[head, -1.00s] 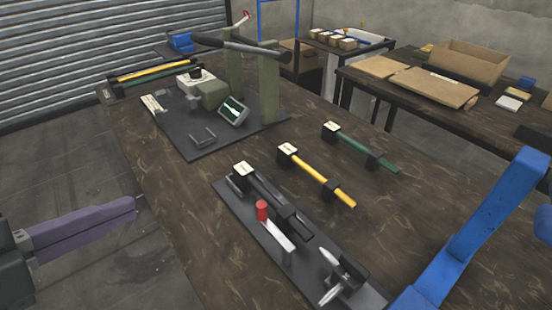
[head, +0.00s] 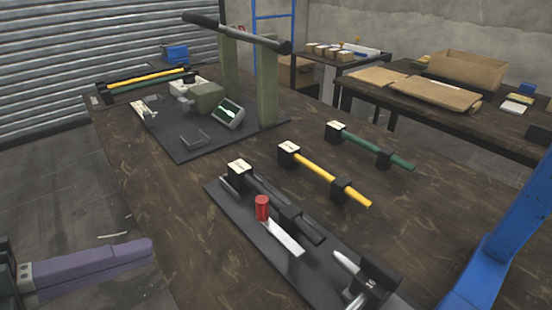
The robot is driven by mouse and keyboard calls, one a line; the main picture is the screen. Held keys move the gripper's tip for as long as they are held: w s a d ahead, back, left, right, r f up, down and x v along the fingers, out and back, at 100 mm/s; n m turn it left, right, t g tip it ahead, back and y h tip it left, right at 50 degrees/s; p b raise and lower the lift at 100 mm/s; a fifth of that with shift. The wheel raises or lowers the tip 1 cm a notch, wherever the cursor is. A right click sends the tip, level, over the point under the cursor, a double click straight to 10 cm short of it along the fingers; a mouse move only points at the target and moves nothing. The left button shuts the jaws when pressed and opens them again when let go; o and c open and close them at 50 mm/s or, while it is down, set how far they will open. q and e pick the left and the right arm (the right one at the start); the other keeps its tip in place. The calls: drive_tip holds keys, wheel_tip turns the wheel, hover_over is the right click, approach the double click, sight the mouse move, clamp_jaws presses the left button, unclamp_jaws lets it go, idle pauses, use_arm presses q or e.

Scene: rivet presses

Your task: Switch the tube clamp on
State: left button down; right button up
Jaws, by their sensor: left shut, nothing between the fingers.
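A clamp with a red knob (head: 262,208) and a pale lever bar (head: 284,238) sits on a dark plate (head: 232,215) at the front of the workbench. The knob stands upright at one end of the bar. A dark tube (head: 268,190) lies beside it, running through black holders. Whether the clamp is on or off I cannot tell. My left gripper (head: 150,250) has purple fingers shut together with nothing between them. It is at the lower left, beside the bench edge and well apart from the clamp. My right gripper is not in view.
A yellow tube (head: 325,179) and a green tube (head: 375,151) lie in holders behind the clamp. A press with a long dark handle (head: 235,35) and a small screen (head: 228,113) stands farther back. A blue beam (head: 510,225) crosses the right side. Bare bench lies left of the plate.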

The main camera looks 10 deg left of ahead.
sight(257, 211)
use_arm(q)
drive_tip(key=x, duration=0.8)
drive_tip(key=r+x, duration=0.1)
drive_tip(key=x, duration=0.4)
drive_tip(key=shift+w+d+r+b, duration=0.1)
drive_tip(key=shift+d+b, duration=0.05)
drive_tip(key=shift+b, duration=0.25)
